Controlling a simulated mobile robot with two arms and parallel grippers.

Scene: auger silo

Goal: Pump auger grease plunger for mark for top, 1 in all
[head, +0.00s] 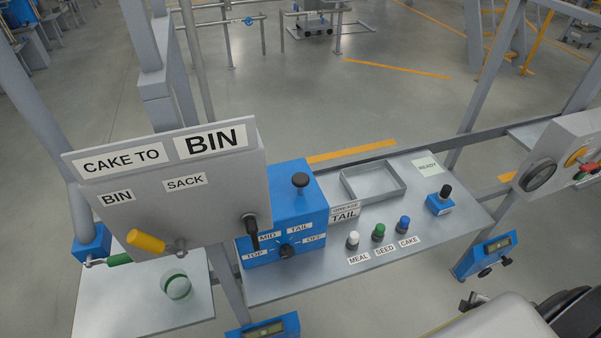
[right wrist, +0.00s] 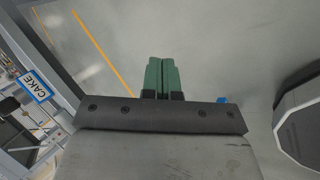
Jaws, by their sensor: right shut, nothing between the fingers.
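The blue grease box (head: 290,215) stands on the grey bench. A black-knobbed plunger (head: 300,181) rises from its top. On its front is a black selector dial (head: 287,250) among the labels TOP, MID, TAIL and OFF; I cannot tell which one it points to. A card (head: 344,213) beside the box reads TAIL. My right gripper (right wrist: 162,62) has green fingers closed together with nothing between them, over open floor and away from the plunger. My left gripper is not in view.
A grey sign panel (head: 170,200) with a black lever (head: 251,230) and a yellow handle (head: 146,241) stands left of the box. An empty tray (head: 374,181), MEAL, SEED and CAKE knobs (head: 378,232) and a READY button (head: 445,191) are to the right.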

